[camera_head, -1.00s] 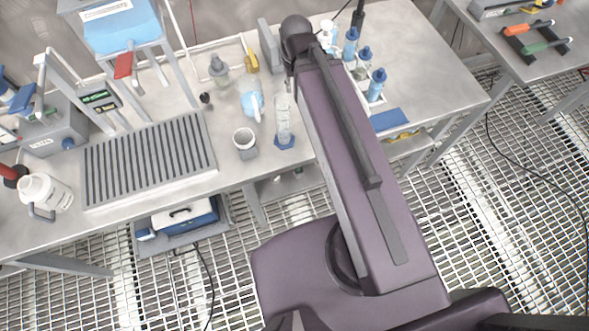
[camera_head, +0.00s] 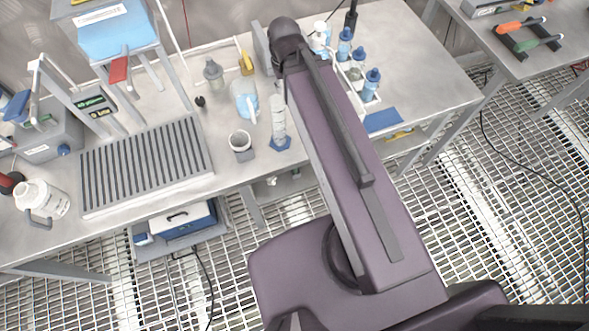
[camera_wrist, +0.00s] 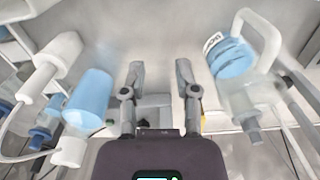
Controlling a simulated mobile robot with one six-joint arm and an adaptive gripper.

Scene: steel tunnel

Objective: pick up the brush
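I cannot make out a brush with certainty in either view. My gripper (camera_wrist: 160,75) is open and empty in the wrist view, its two dark fingers spread apart. A grey block-like thing (camera_wrist: 153,113) shows behind and between the fingers; its details are unclear. In the head view my own arm hides the gripper and part of the bench behind it. A small yellow thing (camera_head: 247,63) stands near the back of the bench beside a grey upright plate; I cannot tell what it is.
In the wrist view a blue bottle (camera_wrist: 88,100) is left of the fingers and a labelled wash bottle (camera_wrist: 238,65) right. On the bench (camera_head: 215,175) stand a grey cup (camera_head: 240,141), a clear cylinder (camera_head: 279,120), a slatted grey mat (camera_head: 145,160) and several blue-capped bottles.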

